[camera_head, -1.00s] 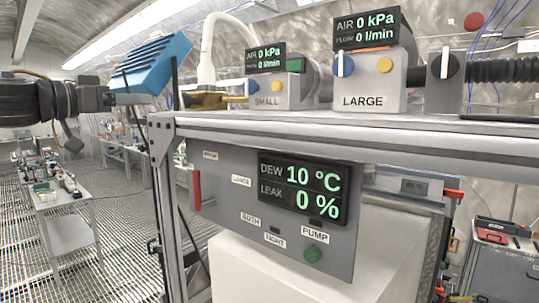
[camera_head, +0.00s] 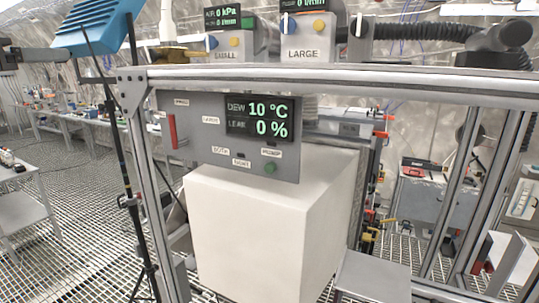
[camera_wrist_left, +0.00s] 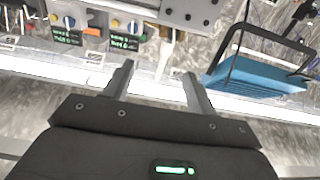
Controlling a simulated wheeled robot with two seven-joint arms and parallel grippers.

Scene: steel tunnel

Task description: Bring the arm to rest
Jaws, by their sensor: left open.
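My left arm comes in at the upper left edge of the head view, where only its dark end and part of the left gripper (camera_head: 40,55) show. It is beside the blue lamp (camera_head: 92,32). In the left wrist view the two fingers of the left gripper (camera_wrist_left: 158,86) stand wide apart with nothing between them. The blue lamp (camera_wrist_left: 258,76) shows to the right of the fingers there, apart from them. My right gripper is in neither view.
A metal frame rail (camera_head: 320,76) crosses the head view, with SMALL (camera_head: 226,56) and LARGE (camera_head: 303,54) units above it. A grey panel (camera_head: 195,140) hangs below, before a white box (camera_head: 250,235). A thin black stand rises at left. Grated floor (camera_head: 75,225) lies open there.

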